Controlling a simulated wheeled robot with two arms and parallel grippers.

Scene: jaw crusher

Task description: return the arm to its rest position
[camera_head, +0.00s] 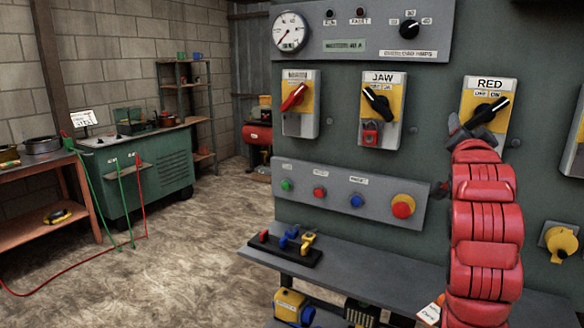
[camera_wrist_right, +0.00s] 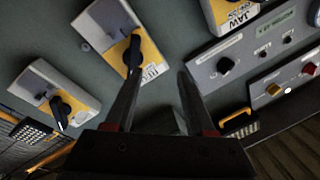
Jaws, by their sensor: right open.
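My right arm (camera_head: 487,225), red and segmented, rises in front of the right part of the green panel. Its gripper (camera_head: 484,135) is at the lower edge of the RED switch (camera_head: 488,84), partly hidden behind the wrist. In the right wrist view the gripper (camera_wrist_right: 158,82) is open, with nothing between its two dark fingers. One fingertip overlaps the black handle (camera_wrist_right: 133,52) of a yellow-and-white switch there; I cannot tell whether they touch. The RED handle (camera_head: 490,110) is tilted up to the right. My left gripper is not in view.
The JAW switch (camera_head: 382,97) with a red padlock (camera_head: 369,135) and a red-handled switch (camera_head: 298,104) are to the left. A button strip (camera_head: 345,195) and a shelf (camera_head: 370,270) project below. The floor (camera_head: 190,250) at left is open.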

